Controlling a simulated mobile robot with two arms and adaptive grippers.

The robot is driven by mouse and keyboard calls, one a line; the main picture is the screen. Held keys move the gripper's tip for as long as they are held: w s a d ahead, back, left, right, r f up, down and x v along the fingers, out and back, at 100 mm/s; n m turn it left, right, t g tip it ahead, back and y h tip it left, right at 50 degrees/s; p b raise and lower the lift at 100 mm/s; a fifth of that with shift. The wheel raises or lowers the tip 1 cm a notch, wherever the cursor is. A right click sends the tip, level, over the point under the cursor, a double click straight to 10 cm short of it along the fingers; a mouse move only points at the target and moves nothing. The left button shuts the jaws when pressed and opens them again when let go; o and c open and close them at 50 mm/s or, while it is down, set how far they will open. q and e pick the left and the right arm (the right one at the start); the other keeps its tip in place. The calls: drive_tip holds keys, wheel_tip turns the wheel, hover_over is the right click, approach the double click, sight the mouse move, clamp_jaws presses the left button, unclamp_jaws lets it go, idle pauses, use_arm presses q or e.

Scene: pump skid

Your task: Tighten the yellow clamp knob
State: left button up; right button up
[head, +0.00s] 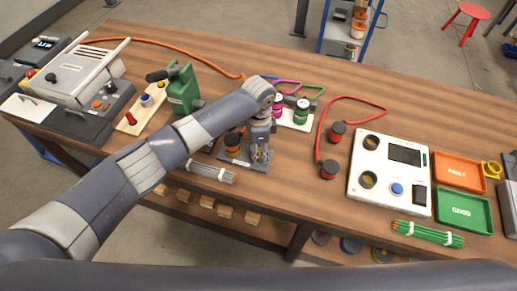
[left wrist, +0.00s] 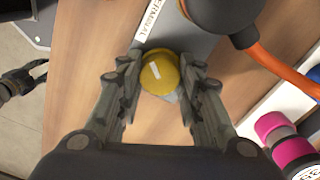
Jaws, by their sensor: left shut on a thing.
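The yellow clamp knob (left wrist: 160,73) is round with a white mark on top. It sits at the end of a grey plate (left wrist: 185,45) with a white label strip. My left gripper (left wrist: 160,82) points down and has a finger on each side of the knob, shut on it. In the head view my left gripper (head: 261,155) is over the front of the grey base plate (head: 255,166) and hides the knob. A dark gripper (left wrist: 40,72), seemingly my right one, shows at the left edge of the left wrist view, fingers apart and empty, beyond the table edge.
An orange-and-black round part (head: 233,143) stands close beside my left gripper. A bundle of grey rods (head: 211,172) lies at the table's front edge. A white test panel (head: 390,175) is to the right.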

sight(259, 152)
use_arm(q)
drive_tip(key=shift+m, duration=0.5)
drive_tip(key=o, duration=1.1)
drive_tip(key=shift+d, duration=0.1)
drive_tip(key=shift+c, duration=0.2)
wheel_tip(259, 152, up, 12)
drive_tip(key=shift+w, duration=0.15)
